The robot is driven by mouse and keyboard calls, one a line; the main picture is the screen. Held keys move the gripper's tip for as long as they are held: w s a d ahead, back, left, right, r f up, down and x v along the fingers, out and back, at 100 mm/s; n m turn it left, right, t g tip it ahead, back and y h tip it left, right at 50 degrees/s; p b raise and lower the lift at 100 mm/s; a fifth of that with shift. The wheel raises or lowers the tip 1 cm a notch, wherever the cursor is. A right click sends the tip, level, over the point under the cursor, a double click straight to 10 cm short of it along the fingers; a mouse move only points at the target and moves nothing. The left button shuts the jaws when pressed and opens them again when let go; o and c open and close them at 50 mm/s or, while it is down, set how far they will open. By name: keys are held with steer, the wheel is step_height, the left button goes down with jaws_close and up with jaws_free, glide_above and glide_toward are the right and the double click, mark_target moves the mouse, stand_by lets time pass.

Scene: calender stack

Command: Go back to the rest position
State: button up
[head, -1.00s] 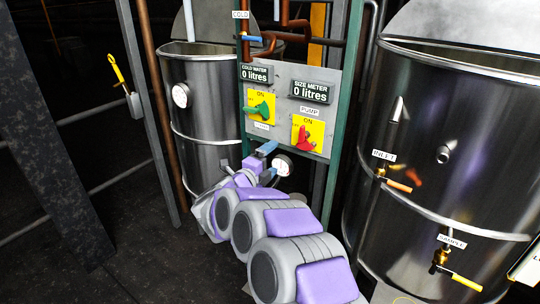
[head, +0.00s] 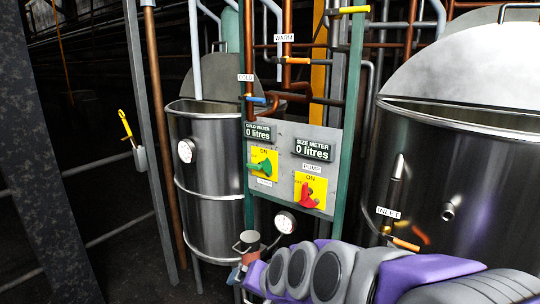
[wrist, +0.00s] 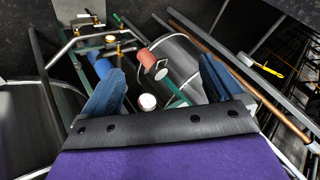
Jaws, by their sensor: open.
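My purple and grey arm is in the lower part of the head view, folded low in front of the panel and the right tank. My gripper shows in the wrist view (wrist: 160,85) with its two blue fingers spread wide apart. Nothing is held between them.
The control panel (head: 285,170) has a green switch (head: 262,168) and a red switch (head: 308,198). Steel tanks stand at left (head: 205,190) and right (head: 455,160). A round gauge (head: 285,222) and copper-coloured cylinder (head: 250,254) are near my arm. Dark floor lies left.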

steer(key=s+d+f+n+g+h, duration=0.1)
steer(key=s+d+f+g, duration=0.1)
steer(key=s+d, duration=0.3)
steer(key=s+d+f+n+g+h, duration=0.1)
steer(key=s+d, duration=0.5)
steer(key=s, duration=0.8)
steer(key=s+d+f+g+h, duration=0.3)
steer(key=s+d+f+g, duration=0.1)
steer(key=s, duration=0.6)
steer(key=shift+s+d+n+g, duration=0.15)
steer(key=shift+d+n+g, duration=0.25)
steer(key=shift+d+g, duration=0.55)
steer(key=shift+d+t, duration=0.2)
steer(key=shift+t, duration=0.05)
